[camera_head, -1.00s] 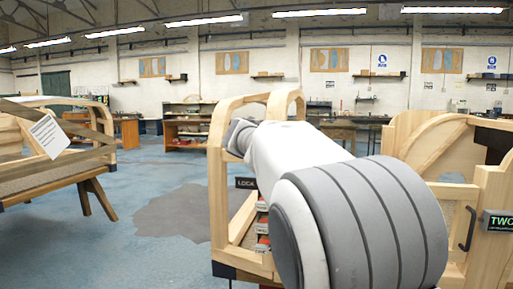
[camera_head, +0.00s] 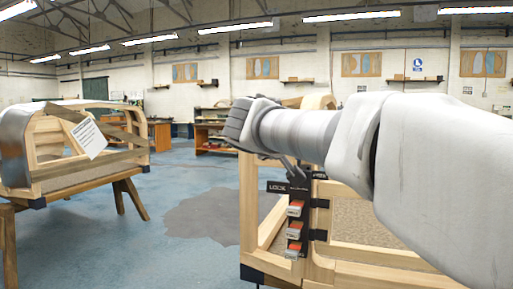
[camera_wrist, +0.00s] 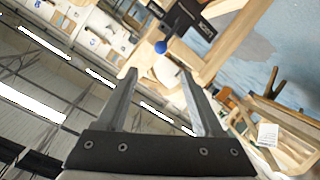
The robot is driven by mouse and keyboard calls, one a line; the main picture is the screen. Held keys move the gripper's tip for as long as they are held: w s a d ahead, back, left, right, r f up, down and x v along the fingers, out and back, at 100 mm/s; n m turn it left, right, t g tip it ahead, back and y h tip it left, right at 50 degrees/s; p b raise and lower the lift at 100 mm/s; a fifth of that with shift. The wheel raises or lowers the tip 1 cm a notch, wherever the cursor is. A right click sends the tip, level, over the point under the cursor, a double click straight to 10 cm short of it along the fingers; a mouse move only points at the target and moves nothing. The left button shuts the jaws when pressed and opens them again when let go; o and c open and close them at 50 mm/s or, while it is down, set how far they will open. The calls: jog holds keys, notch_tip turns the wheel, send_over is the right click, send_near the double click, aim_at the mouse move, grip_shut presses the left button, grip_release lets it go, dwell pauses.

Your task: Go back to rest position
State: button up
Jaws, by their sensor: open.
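My gripper (camera_wrist: 159,72) shows in the wrist view with its two grey fingers apart and nothing between them. In the head view my white and grey arm reaches in from the right, in front of the near wooden bodyframe (camera_head: 249,205). The gripper is mostly hidden there behind the arm. A black LOCK panel (camera_head: 276,187) with several red and white tags is fixed on that bodyframe. In the wrist view the dark panel (camera_wrist: 204,27) and a blue ball knob (camera_wrist: 161,47) appear beyond the fingertips; I see no contact with them.
Another wooden bodyframe (camera_head: 45,140) with a paper sheet (camera_head: 88,138) stands on trestle legs at the left. Blue floor (camera_head: 180,175) with a grey patch lies open between the two frames. Workbenches (camera_head: 212,137) stand along the back wall.

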jog(key=s+d+f+m+g+y, duration=0.15)
jog(key=s+d+f+g, duration=0.45)
jog(key=s+f, duration=0.75)
jog(key=s+a+f+g+y, duration=0.2)
jog(key=s+f+y, duration=0.3)
jog(key=s+f, duration=1)
notch_tip(320, 180, up, 27)
jog(key=s+p, duration=0.2)
jog(key=p, duration=2.3)
jog(key=shift+a+f, duration=0.15)
jog(key=shift+f, duration=0.05)
jog(key=shift+s+m+h, duration=0.1)
jog(key=shift+m+h, duration=0.15)
jog(key=c, duration=0.3)
